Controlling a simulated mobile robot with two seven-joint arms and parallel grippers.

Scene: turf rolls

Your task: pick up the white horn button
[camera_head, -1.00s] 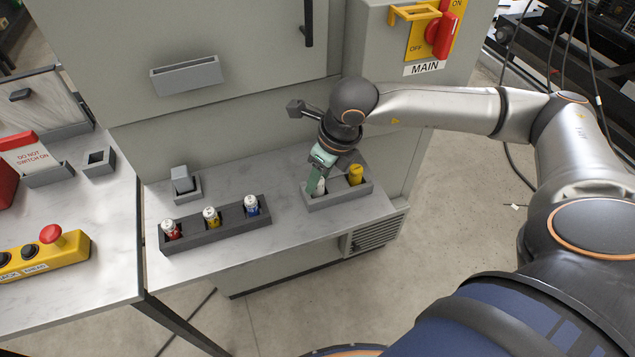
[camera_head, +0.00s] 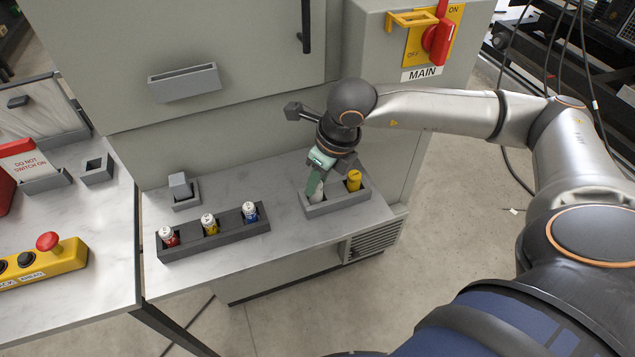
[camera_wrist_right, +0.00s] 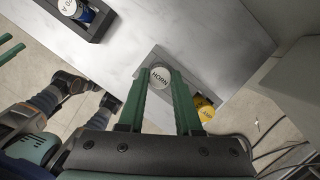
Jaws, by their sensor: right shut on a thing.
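The white horn button (camera_wrist_right: 159,78) is a white cylinder with HORN printed on its round top. It sits in the left part of a grey two-place holder (camera_head: 338,206) on the marble-look counter; in the head view the button (camera_head: 318,194) is partly hidden by my gripper. My right gripper (camera_head: 314,187) points down at it, and its green fingers (camera_wrist_right: 162,85) are shut on the button, one on each side. The button is upright and looks still within the holder; I cannot tell whether it is lifted.
A yellow cylinder (camera_head: 354,180) stands close by in the same holder. A dark rack (camera_head: 226,234) with red, yellow and blue white-topped cylinders lies to the left. The cabinet wall (camera_head: 240,140) rises behind. A yellow control box (camera_head: 50,265) stands far left.

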